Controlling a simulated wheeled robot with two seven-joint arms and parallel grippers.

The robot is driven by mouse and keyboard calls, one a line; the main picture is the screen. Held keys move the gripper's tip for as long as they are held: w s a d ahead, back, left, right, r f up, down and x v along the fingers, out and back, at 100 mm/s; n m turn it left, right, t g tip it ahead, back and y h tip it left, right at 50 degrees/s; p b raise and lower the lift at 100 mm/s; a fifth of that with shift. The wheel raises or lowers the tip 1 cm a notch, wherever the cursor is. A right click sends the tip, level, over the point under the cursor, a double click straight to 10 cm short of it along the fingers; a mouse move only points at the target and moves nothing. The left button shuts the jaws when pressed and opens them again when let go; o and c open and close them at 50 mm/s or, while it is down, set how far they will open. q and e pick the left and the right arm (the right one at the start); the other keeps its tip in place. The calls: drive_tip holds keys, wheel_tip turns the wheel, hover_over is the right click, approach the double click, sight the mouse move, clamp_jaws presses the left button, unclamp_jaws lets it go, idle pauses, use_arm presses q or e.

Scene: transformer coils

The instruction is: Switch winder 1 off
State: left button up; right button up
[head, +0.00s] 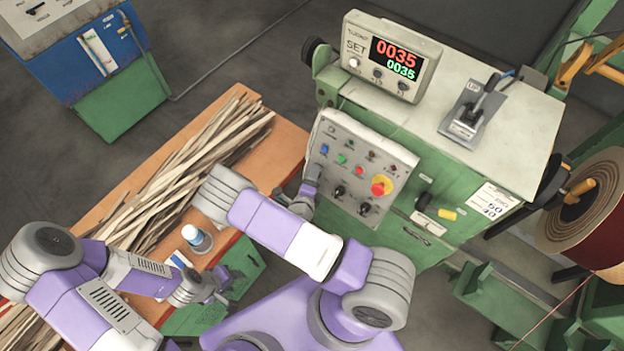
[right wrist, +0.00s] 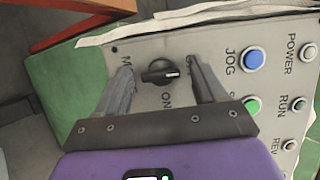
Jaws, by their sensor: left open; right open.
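The winder (head: 480,110) is a green and white machine with a lit counter (head: 398,60) reading 0035 in red and green. Its sloped grey control panel (head: 333,132) carries buttons and knobs. A black rotary knob (right wrist: 153,73) shows in the right wrist view, its white mark toward the picture's right. "ON" is printed just below it; other lettering is partly hidden by my fingers. My right gripper (right wrist: 158,66) is open, one finger on each side of the knob; contact is unclear. My left gripper (head: 217,290) is open and empty near a bottle.
An orange-topped bench (head: 285,145) with wooden strips (head: 190,165) and a white-capped bottle (head: 197,238) is at left. A red emergency stop (head: 381,186) sits on the panel. A wire spool (head: 600,215) is at right. A blue cabinet (head: 95,55) stands at the back left.

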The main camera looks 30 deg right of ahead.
drive_tip(key=v, duration=0.7)
drive_tip(key=shift+s+a+b, duration=0.2)
drive_tip(key=shift+b, duration=0.1)
drive_tip(key=shift+r, duration=0.1)
